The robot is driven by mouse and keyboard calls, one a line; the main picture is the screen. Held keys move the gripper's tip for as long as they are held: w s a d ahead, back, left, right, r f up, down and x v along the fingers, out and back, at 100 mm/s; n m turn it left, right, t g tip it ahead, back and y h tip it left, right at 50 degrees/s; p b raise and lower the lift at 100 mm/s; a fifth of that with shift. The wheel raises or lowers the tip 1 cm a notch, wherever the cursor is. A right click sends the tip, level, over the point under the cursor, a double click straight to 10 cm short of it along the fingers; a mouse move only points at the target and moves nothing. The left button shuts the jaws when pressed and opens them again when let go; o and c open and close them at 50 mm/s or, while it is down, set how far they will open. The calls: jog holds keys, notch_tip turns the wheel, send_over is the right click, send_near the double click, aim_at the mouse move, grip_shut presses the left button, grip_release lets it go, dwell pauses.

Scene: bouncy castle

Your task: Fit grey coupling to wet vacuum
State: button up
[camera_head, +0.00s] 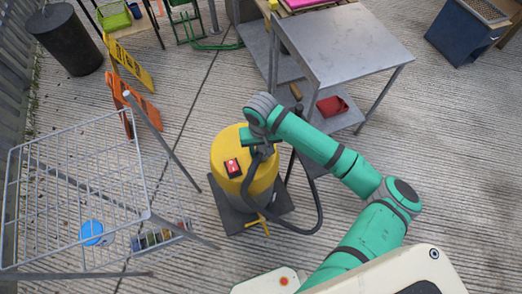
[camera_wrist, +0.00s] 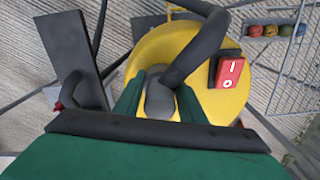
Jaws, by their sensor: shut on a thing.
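The wet vacuum (camera_head: 221,150) is a yellow-topped drum with a red switch (camera_head: 232,168), standing on a dark base plate. It also fills the middle of the wrist view (camera_wrist: 205,105). My gripper (camera_head: 260,143) is over the right part of its top. In the wrist view its green fingers (camera_wrist: 160,92) are shut on the grey coupling (camera_wrist: 160,100), the end of a dark grey hose (camera_wrist: 196,50). The hose loops down to the right of the drum (camera_head: 318,212). The coupling is over the yellow lid; its lower end and any inlet are hidden, so I cannot tell whether it is seated.
A metal table (camera_head: 345,45) with a red tray (camera_head: 332,105) on its lower shelf stands behind to the right. A wire cage (camera_head: 75,180) with a blue ball (camera_head: 92,232) is at the left. An orange barrier (camera_head: 140,105) stands behind it.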

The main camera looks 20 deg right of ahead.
jog(key=shift+f, duration=0.1)
jog(key=o, duration=1)
jog(key=shift+o, duration=0.2)
notch_tip(320, 180, up, 11)
jog(key=shift+f, duration=0.1)
